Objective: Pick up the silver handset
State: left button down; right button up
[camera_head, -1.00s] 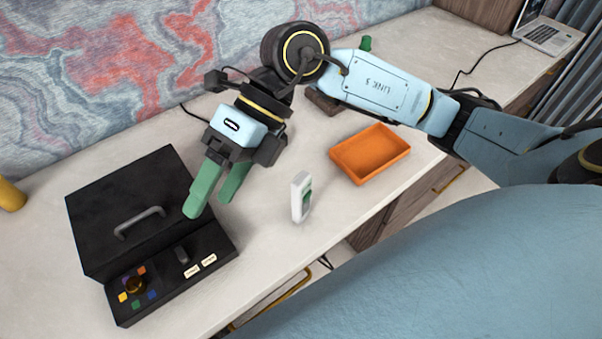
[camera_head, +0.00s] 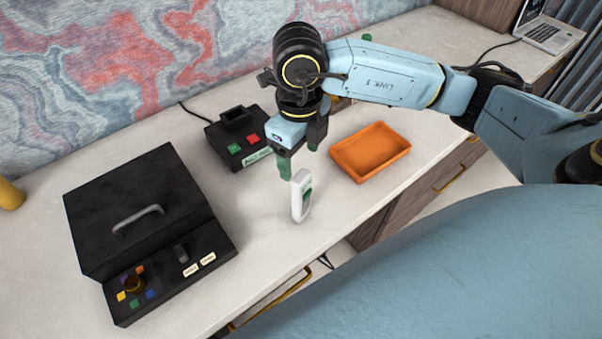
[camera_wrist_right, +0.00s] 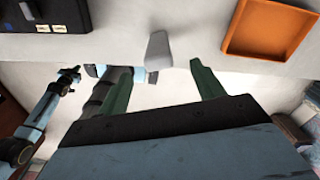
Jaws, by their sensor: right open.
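The silver handset (camera_head: 301,196) looks pale grey-white with a green patch and stands upright on the desk. In the right wrist view the handset (camera_wrist_right: 158,50) shows beyond and between the two green fingertips. My right gripper (camera_head: 286,172) is open and points down just behind the handset's top in the head view; one finger shows clearly there. Both spread fingers of the right gripper (camera_wrist_right: 160,72) show in the wrist view, with nothing held. My left arm is out of the head view; a blue and black arm (camera_wrist_right: 42,108) shows at the wrist view's left, its jaws too small to read.
A black case (camera_head: 135,205) with a handle and coloured buttons lies to the left. A black box (camera_head: 235,135) with green and red buttons stands behind. An empty orange tray (camera_head: 370,152) is to the right. The desk's front edge is close to the handset.

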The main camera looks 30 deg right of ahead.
aim_at(299, 175)
notch_tip(299, 175, down, 5)
jog(key=shift+s+a+f, duration=0.15)
jog(key=shift+f, duration=0.05)
grip_shut()
dwell(0.5)
jog(key=shift+r, duration=0.1)
